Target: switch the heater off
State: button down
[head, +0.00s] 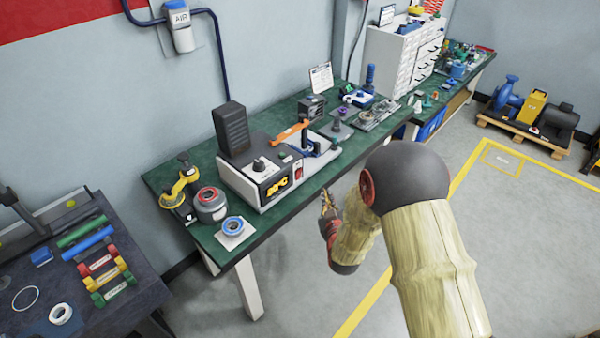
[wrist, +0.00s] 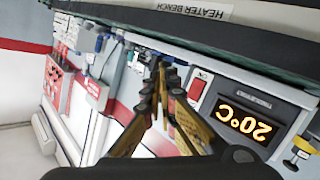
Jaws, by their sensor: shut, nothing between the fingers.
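The heater (head: 258,168) is a white and grey box with a dark upright block at its back, on the green bench. I cannot tell the switch's position. My gripper (head: 326,196) is off the bench's front edge, apart from the switch. In the wrist view its fingers (wrist: 163,72) are shut and empty, left of the switch.
The green bench (head: 205,243) has a dark front edge between my gripper and the heater. A stand with an orange arm (head: 291,131) stands right of the heater. A red-topped pot (head: 210,204) and a blue ring on a white plate (head: 233,231) are left. The floor in front is clear.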

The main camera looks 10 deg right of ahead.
aim_at(299, 174)
jog(key=shift+w, duration=0.1)
jog(key=shift+w+a+r, duration=0.15)
jog(key=shift+w+a, duration=0.7)
jog(key=shift+w, duration=0.3)
jog(key=shift+w+a+r, duration=0.2)
jog(key=shift+w+a, duration=0.7)
jog(key=shift+w, duration=0.25)
jog(key=shift+w+a+r, duration=0.15)
jog(key=shift+w+a, duration=0.7)
jog(key=shift+w, duration=0.3)
jog(key=shift+w+a, duration=0.1)
jog(key=shift+w+a+r, duration=0.1)
jog(key=shift+w+a, duration=0.05)
jog(key=shift+w, duration=0.1)
jog(key=shift+w+a, duration=0.2)
jog(key=shift+w, duration=0.05)
jog(key=shift+s+d+b, duration=0.15)
jog(key=shift+b, duration=0.15)
jog(key=shift+s+d, duration=0.3)
jog(key=shift+s, duration=0.15)
